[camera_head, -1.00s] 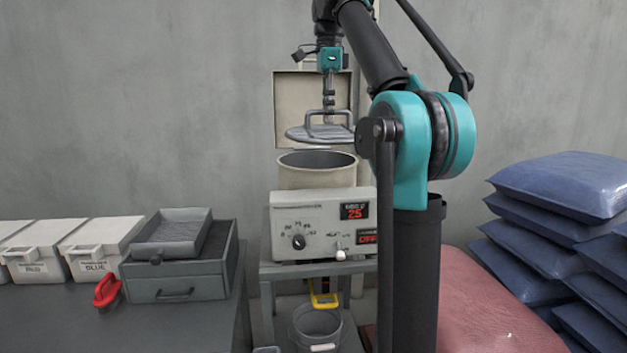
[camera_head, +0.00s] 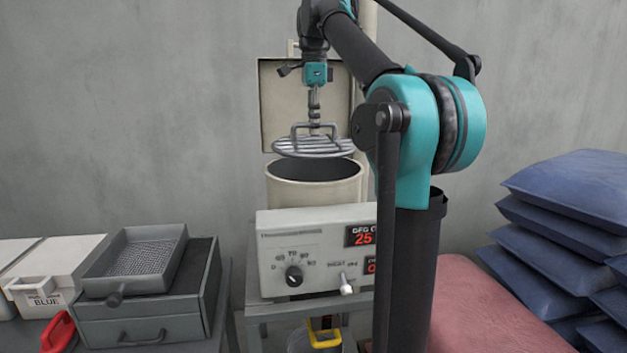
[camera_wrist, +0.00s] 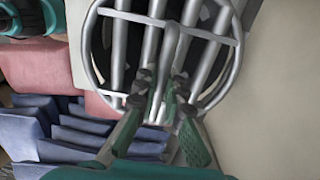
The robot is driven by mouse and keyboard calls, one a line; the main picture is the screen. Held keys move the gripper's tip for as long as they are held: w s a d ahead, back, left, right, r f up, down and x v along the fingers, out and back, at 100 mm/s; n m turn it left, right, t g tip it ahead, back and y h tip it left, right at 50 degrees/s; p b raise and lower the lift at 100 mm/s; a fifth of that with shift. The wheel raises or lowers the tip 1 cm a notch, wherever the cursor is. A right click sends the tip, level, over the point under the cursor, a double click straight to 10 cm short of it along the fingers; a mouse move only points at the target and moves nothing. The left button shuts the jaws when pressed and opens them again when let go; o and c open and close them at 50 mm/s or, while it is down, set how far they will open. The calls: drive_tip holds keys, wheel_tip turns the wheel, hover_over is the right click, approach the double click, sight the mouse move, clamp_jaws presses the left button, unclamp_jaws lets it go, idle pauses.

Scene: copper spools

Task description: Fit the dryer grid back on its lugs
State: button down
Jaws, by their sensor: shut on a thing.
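The dryer grid (camera_head: 313,147) is a round disc of metal bars with an upright loop handle. My gripper (camera_head: 314,122) is shut on that handle and holds the grid roughly level above the dryer. The dryer drum (camera_head: 314,190) is a cream cylinder with a dark open mouth, and its square lid (camera_head: 285,105) stands up behind it. In the wrist view the grid (camera_wrist: 119,40) fills the upper middle, with my gripper's fingers (camera_wrist: 160,90) at its handle. The lugs inside the drum cannot be seen.
The control box (camera_head: 315,240) stands in front of the drum. A grey mesh tray (camera_head: 135,262) on a drawer box (camera_head: 140,322) and white bins (camera_head: 60,265) are at left. Blue bags (camera_head: 570,200) and a pink sack (camera_head: 510,300) are at right.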

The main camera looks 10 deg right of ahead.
wheel_tip(320, 180, down, 14)
drive_tip(key=shift+f, duration=0.2)
idle(0.4)
drive_tip(key=shift+f, duration=0.1)
drive_tip(key=c, duration=1.6)
unclamp_jaws()
wheel_tip(320, 180, up, 12)
drive_tip(key=shift+r, duration=0.1)
